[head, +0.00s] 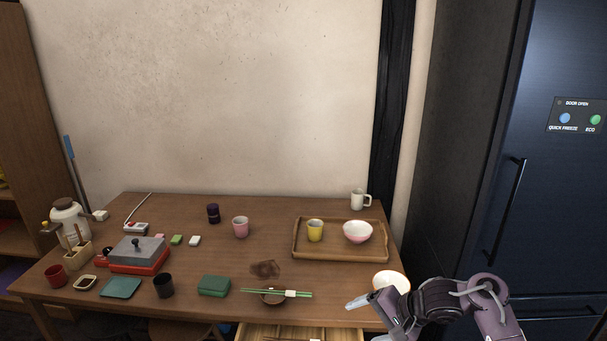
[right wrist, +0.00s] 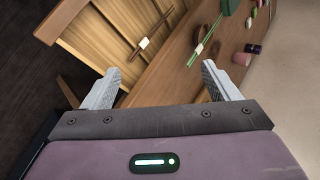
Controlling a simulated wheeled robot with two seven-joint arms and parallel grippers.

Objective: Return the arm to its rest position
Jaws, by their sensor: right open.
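My right gripper (head: 372,308) is at the lower right of the head view, by the front right corner of the wooden table (head: 210,295). In the right wrist view its two fingers (right wrist: 162,88) are spread apart with nothing between them. My right arm comes in from the lower right, bent. A white bowl (head: 391,281) is just behind the gripper at the table's right edge, partly hidden by it. My left gripper is in neither view.
An open drawer (head: 290,332) juts out at the table's front; it also shows in the right wrist view (right wrist: 112,32). A tray (head: 300,252) holds a yellow cup (head: 314,231) and a pink bowl (head: 357,232). Green chopsticks (head: 262,292) lie near the front edge. A dark fridge (head: 545,200) stands at right.

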